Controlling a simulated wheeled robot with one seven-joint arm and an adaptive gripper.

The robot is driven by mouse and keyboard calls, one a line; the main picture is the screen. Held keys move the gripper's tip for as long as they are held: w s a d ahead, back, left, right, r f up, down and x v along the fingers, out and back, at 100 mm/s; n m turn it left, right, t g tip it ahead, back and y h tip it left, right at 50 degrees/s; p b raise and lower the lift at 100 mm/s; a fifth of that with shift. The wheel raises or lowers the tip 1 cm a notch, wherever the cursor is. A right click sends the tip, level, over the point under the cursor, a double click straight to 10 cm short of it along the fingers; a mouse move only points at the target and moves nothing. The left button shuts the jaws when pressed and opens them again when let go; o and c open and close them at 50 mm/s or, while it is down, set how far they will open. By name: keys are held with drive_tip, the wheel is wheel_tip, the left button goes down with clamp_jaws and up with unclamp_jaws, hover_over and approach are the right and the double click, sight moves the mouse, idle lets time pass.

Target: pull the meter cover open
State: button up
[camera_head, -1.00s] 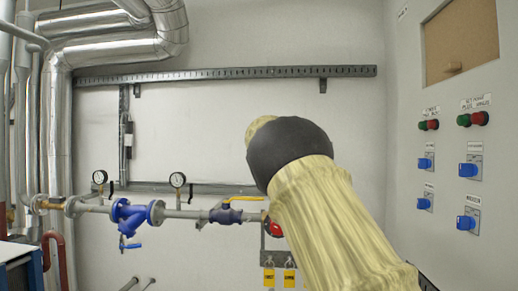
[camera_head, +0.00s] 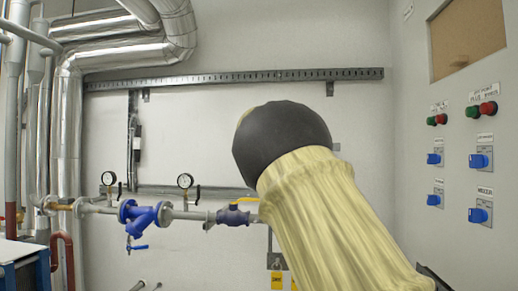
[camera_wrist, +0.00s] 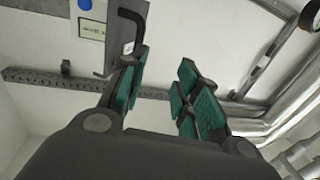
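In the wrist view a grey box (camera_wrist: 112,60) with a small green-tinted display (camera_wrist: 92,30) and a blue button is at the top left. A black bent handle (camera_wrist: 136,22) stands out beside it. I take this box and handle to be the meter cover, though only part shows. My gripper (camera_wrist: 163,78) is open, its teal-padded fingers apart and nothing held between them. The left finger is close to the handle and box edge in the picture; I cannot tell if they touch. In the head view my arm hides the gripper and the box.
A blue-valved pipe (camera_head: 140,215) with gauges (camera_head: 185,181) runs along the back wall at the left. A slotted metal rail (camera_head: 240,76) crosses the wall. A control cabinet (camera_head: 460,120) with buttons and blue switches stands at the right.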

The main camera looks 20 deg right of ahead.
drive_tip(key=s+a+b, duration=0.1)
drive_tip(key=a, duration=0.1)
drive_tip(key=s+a+b, duration=0.1)
drive_tip(key=s+a, duration=0.1)
drive_tip(key=shift+a+b, duration=0.15)
drive_tip(key=shift+b, duration=0.2)
idle(0.4)
drive_tip(key=shift+r, duration=0.1)
idle(0.3)
wheel_tip(320, 180, up, 10)
idle(0.6)
idle(0.4)
